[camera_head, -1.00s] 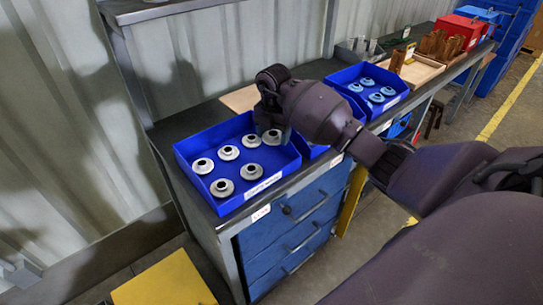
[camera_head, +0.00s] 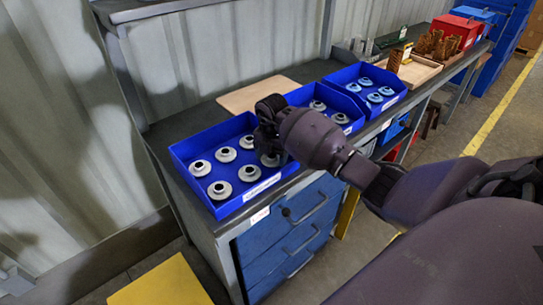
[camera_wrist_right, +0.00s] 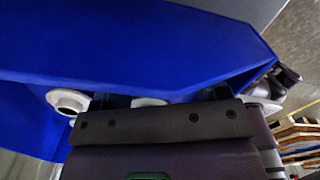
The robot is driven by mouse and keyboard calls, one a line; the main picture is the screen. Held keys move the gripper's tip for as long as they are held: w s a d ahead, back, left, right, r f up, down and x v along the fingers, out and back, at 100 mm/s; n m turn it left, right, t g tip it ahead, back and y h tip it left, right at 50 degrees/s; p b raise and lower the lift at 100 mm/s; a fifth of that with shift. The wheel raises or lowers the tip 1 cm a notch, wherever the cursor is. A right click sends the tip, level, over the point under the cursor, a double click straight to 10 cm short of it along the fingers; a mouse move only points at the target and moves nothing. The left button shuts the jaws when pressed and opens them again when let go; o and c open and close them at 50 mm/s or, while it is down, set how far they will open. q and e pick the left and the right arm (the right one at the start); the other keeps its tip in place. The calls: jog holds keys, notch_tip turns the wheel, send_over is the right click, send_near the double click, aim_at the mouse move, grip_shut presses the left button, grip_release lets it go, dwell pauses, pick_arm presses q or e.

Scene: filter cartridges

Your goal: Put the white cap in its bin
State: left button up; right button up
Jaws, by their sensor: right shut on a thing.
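My right gripper (camera_head: 267,148) is at the right end of the leftmost blue bin (camera_head: 193,195), low over its floor. It is shut on a white cap (camera_head: 270,160), which shows just below the fingers and is partly hidden by them. I cannot tell whether this cap touches the floor. Several similar pale caps with dark centre holes, such as one white cap (camera_head: 219,190), sit in rows in this bin. The right wrist view shows the blue bin's wall (camera_wrist_right: 130,45) and a pale cap (camera_wrist_right: 68,102); the fingertips are hidden there. My left gripper is not in view.
A middle blue bin (camera_head: 352,126) holds more pale caps, and a right blue bin (camera_head: 396,98) holds light-blue ones. A tan board (camera_head: 262,92) lies behind.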

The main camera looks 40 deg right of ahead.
aim_at(272, 156)
jog(key=o, duration=0.5)
jog(key=shift+f, duration=0.15)
jog(key=shift+c, duration=0.2)
jog(key=o, duration=0.4)
jog(key=shift+o, duration=0.2)
pick_arm(q)
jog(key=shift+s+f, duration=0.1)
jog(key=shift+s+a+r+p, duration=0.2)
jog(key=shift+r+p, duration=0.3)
jog(key=shift+p, duration=0.45)
pick_arm(e)
notch_tip(272, 156, up, 12)
jog(key=shift+r, duration=0.2)
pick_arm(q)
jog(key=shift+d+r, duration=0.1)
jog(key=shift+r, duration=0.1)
